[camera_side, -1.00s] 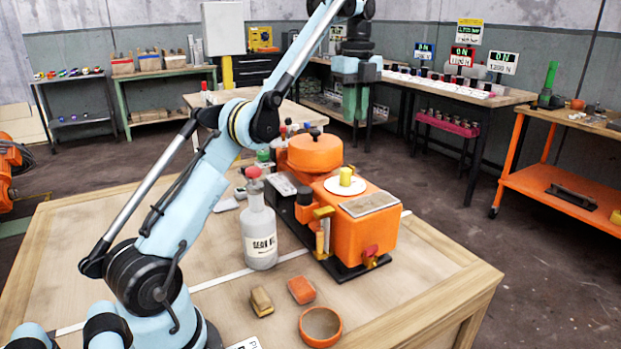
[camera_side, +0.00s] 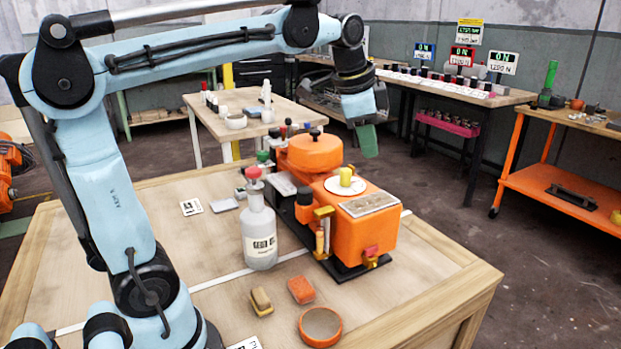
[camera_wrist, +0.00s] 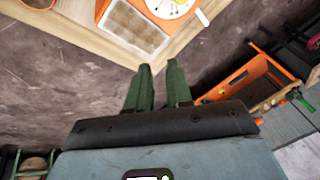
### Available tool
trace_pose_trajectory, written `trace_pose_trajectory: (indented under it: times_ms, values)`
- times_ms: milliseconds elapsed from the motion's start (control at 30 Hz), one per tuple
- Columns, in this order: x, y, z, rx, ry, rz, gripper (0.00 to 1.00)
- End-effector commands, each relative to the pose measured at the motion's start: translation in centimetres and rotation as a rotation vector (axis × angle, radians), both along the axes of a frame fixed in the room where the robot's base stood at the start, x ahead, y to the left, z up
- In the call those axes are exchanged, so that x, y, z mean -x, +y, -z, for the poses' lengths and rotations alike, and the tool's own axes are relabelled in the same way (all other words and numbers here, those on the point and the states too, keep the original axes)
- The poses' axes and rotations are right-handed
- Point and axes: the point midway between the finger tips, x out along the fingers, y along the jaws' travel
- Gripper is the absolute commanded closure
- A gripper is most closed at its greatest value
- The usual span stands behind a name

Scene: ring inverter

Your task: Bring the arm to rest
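My gripper (camera_side: 368,140) hangs in the air to the right of and above the orange machine in the side view, touching nothing. In the wrist view its two green fingers (camera_wrist: 160,88) stand a little apart with only floor and table edge behind them; nothing is between them. The orange ring inverter machine (camera_side: 362,232) stands on the wooden table (camera_side: 440,290). On it are a white disc with a yellow block (camera_side: 346,178) and a grey plate (camera_side: 371,205). The plate also shows at the top of the wrist view (camera_wrist: 135,25).
A grey bottle with a red top (camera_side: 260,235) stands left of the machine. A brush-like block (camera_side: 261,300), a red block (camera_side: 301,289) and an orange bowl (camera_side: 320,327) lie in front. An orange shelf bench (camera_side: 560,165) stands at the right. Floor lies between.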

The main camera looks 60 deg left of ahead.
Motion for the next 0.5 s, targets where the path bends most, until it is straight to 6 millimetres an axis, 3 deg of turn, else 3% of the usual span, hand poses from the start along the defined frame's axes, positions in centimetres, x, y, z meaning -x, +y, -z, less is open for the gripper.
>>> trace_pose_trajectory:
  times_ms: [200, 500]
  values:
    - [4.6, -2.9, 4.8, 0.119, -0.115, -0.228, 0.80]
    - [9.7, -5.4, 11.8, 0.299, -0.232, -0.481, 0.80]
